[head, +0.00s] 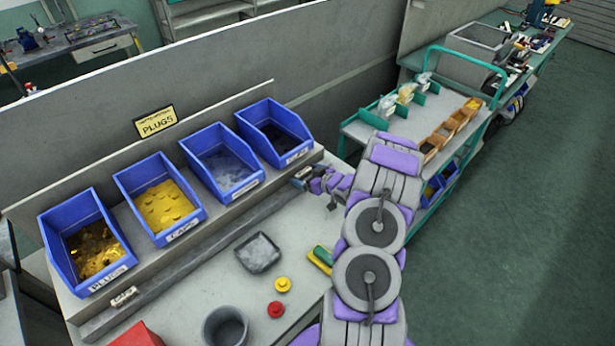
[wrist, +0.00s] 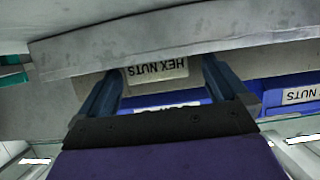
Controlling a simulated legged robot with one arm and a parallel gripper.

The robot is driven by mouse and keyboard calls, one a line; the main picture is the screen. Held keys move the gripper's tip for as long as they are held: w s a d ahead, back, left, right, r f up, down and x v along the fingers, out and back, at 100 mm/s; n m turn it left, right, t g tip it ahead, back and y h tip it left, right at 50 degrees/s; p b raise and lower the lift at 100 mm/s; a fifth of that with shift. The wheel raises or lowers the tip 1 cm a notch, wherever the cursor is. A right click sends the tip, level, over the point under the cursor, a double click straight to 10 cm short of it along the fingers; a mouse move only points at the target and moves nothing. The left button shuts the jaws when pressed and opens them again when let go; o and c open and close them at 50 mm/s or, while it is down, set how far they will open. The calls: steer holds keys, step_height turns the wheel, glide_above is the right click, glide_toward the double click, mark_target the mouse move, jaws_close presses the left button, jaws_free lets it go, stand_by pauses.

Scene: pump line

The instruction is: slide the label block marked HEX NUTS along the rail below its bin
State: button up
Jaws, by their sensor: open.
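The HEX NUTS label block (wrist: 157,70) is upside down in the wrist view, on the rail, which shows as a grey ledge (wrist: 180,36). My gripper (wrist: 160,66) is open, with one finger on each side of the block. I cannot tell whether either finger touches it. In the head view my gripper (head: 304,184) is at the right end of the rail (head: 205,248), below the blue bin with dark contents (head: 273,133); the block's lettering is not readable there. Another label block (head: 125,297) sits on the rail at the left, below the PLUGS bin (head: 88,243).
A CAPS bin (head: 160,200) and a bin with grey contents (head: 222,163) stand between. On the bench are a grey tray (head: 258,252), yellow (head: 283,284) and red (head: 276,309) knobs, a grey cup (head: 226,327) and a green-yellow piece (head: 321,258). A teal cart (head: 420,130) stands right.

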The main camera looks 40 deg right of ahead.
steer(key=shift+a, duration=0.1)
steer(key=shift+d, duration=0.3)
steer(key=shift+c, duration=0.3)
steer(key=shift+d+f, duration=0.1)
steer(key=shift+d, duration=0.1)
steer(key=c, duration=0.3)
steer(key=shift+a, duration=0.35)
steer(key=c, duration=0.7)
steer(key=shift+w, duration=0.1)
